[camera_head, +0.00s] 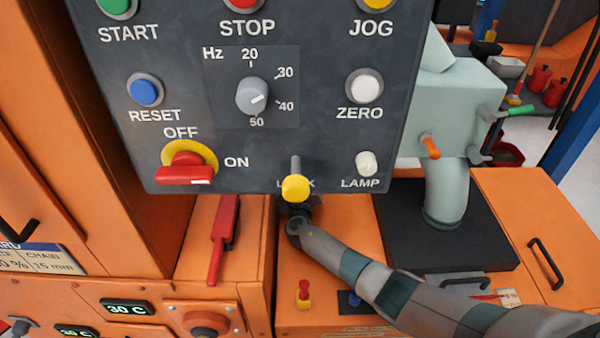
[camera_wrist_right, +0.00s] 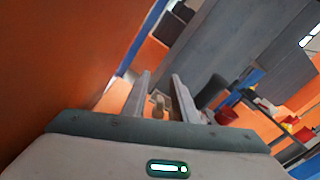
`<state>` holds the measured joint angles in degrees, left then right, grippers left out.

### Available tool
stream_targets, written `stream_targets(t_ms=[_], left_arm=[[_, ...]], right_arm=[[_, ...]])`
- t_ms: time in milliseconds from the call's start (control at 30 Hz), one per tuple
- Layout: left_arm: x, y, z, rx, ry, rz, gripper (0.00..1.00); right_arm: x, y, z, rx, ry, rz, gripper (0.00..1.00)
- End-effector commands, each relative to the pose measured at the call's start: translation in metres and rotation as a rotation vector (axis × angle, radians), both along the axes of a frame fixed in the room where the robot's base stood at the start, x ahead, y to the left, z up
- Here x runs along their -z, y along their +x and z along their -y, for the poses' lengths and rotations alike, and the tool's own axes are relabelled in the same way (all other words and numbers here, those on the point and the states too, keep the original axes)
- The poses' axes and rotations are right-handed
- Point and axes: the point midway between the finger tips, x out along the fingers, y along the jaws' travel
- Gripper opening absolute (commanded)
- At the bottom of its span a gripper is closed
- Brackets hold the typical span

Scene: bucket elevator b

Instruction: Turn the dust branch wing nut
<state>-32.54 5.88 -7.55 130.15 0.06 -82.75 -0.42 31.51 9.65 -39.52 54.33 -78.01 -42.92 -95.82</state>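I cannot make out the dust branch wing nut for sure in either view. A pale green duct (camera_head: 447,190) with a box above it stands at the right in the head view. An orange handle (camera_head: 430,146) and a green handle (camera_head: 518,110) stick out of the box. My left gripper is out of view.
The panel, with several knobs and buttons and a yellow lock knob (camera_head: 295,188), fills the upper middle. Orange cabinets (camera_head: 125,150) stand at left. A red lever (camera_head: 224,240) and a small red-yellow knob (camera_head: 303,293) stick up near my right arm. A black plate (camera_head: 400,240) surrounds the duct's foot.

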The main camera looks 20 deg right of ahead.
Motion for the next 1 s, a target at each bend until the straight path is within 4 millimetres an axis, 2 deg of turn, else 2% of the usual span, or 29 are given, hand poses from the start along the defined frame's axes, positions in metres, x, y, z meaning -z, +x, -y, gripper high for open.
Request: stream_targets(t_ms=[300, 467, 800, 1000], left_arm=[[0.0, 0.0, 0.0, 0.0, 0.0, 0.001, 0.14], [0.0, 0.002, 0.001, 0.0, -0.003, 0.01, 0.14], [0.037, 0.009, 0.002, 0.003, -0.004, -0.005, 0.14], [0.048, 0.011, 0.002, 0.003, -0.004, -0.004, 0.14]], right_arm=[[0.0, -0.001, 0.0, 0.0, 0.001, 0.0, 0.25], [-0.001, -0.008, -0.002, 0.0, 0.002, 0.001, 0.25], [-0.001, -0.049, -0.014, 0.0, 0.001, -0.001, 0.25], [0.0, -0.068, -0.019, 0.0, 0.0, -0.001, 0.25]])
